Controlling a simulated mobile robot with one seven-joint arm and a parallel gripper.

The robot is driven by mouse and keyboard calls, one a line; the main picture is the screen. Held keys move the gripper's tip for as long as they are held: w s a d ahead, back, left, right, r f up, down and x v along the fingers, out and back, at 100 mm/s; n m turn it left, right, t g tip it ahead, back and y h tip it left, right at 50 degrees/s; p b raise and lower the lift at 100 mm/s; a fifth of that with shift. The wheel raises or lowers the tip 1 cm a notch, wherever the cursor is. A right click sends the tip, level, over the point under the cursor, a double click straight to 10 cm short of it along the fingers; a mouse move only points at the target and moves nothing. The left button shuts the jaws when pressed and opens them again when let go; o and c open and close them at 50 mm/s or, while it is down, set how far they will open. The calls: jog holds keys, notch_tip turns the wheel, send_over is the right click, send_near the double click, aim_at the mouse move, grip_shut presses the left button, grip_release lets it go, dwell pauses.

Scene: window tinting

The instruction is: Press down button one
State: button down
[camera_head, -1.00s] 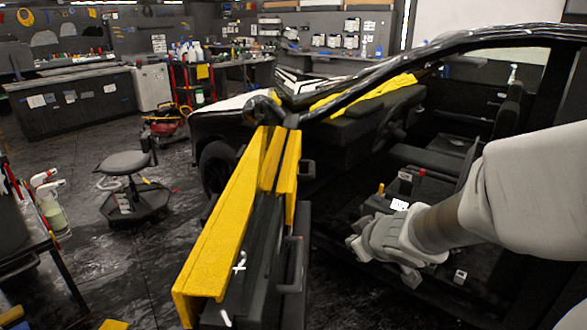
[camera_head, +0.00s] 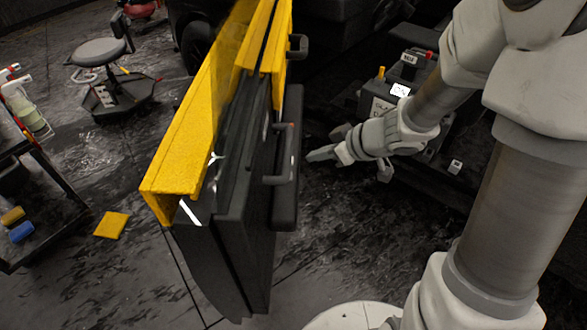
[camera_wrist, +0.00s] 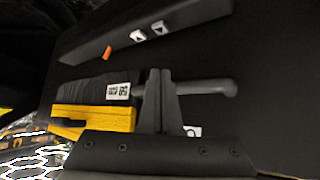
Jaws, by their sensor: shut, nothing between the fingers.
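Two small white square buttons with dark marks show in the wrist view, a left one (camera_wrist: 137,36) and a right one (camera_wrist: 160,27), on a long dark panel (camera_wrist: 200,14). I cannot tell which is button one. My gripper (camera_wrist: 159,72) is shut and empty, its fingertips below the buttons in that picture and apart from them. In the head view, my gripper (camera_head: 312,156) points left toward the inner side of the open car door (camera_head: 240,200), with a gap between. The buttons cannot be made out in the head view.
The door has a yellow upper edge (camera_head: 190,140) and a dark pull handle (camera_head: 283,168). An orange piece (camera_wrist: 107,53) sits on the panel near the buttons. A grey rod-shaped part (camera_wrist: 215,88) lies behind my fingers. A stool (camera_head: 105,75) and a cart (camera_head: 40,190) stand left.

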jog(key=shift+f, duration=0.1)
jog(key=b, duration=0.6)
send_over(292, 182)
notch_tip(292, 182, down, 7)
jog(key=shift+d+f, duration=0.1)
jog(key=shift+f, duration=0.1)
jog(key=shift+f+b, duration=0.85)
jog(key=shift+f, duration=0.1)
jog(key=shift+f+b, duration=0.65)
jog(key=shift+f, duration=0.15)
